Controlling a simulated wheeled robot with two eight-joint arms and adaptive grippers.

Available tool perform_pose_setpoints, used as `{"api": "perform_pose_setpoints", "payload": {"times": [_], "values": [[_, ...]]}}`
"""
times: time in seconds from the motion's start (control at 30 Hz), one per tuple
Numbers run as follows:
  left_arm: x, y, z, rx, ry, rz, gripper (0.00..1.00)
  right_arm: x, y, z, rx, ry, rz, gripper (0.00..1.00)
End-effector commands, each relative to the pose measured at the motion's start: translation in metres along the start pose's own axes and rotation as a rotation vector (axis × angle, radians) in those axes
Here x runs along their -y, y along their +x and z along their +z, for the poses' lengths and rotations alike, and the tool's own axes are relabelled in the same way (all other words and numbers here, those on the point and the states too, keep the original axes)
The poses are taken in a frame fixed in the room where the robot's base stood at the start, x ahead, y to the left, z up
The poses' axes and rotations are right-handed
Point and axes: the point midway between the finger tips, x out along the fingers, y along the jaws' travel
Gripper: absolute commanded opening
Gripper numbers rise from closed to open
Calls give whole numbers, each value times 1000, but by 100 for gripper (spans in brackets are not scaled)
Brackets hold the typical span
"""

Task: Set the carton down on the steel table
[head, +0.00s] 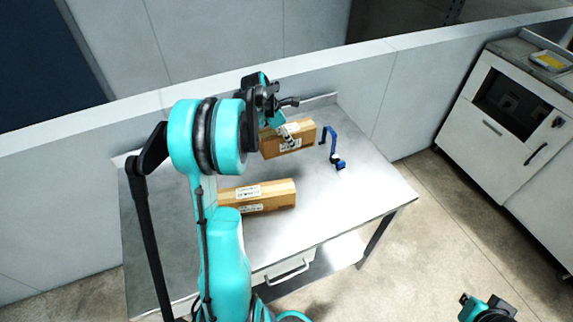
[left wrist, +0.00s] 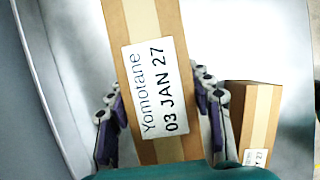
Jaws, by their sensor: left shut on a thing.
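A brown carton (head: 303,132) with a white label is at the back of the steel table (head: 345,205). My left gripper (head: 284,130) is shut on it; the left wrist view shows this carton (left wrist: 150,25) between the two fingers, its label reading "Yomotane 03 JAN 27". I cannot tell whether its underside touches the table. A second, similar carton (head: 280,195) lies on the table nearer the front, partly hidden by my left arm. My right gripper (head: 487,305) is low at the right, away from the table, its jaws unclear.
A blue bent tool (head: 332,142) stands on the table just right of the held carton. A wall (head: 400,75) runs behind the table. A white cabinet (head: 500,120) stands far right. The table's right front part is bare.

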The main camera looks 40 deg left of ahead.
Motion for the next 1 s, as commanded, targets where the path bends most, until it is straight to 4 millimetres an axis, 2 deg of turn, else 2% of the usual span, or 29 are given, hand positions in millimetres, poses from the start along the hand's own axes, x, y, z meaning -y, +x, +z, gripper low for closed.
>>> {"api": "perform_pose_setpoints", "payload": {"times": [0.07,0.3,0.47,0.7,1.0], "values": [[-4,6,-5,0,-32,13,11,0,3,2,0,0,0,0],[-4,48,-23,-1,-39,15,11,0,16,12,0,0,0,0],[-4,59,-28,-1,-38,15,11,0,19,14,0,0,0,0],[-4,89,-40,-2,-37,14,11,0,29,21,0,0,0,0],[-4,91,-41,-2,-36,14,11,0,29,21,0,0,0,0]]}}
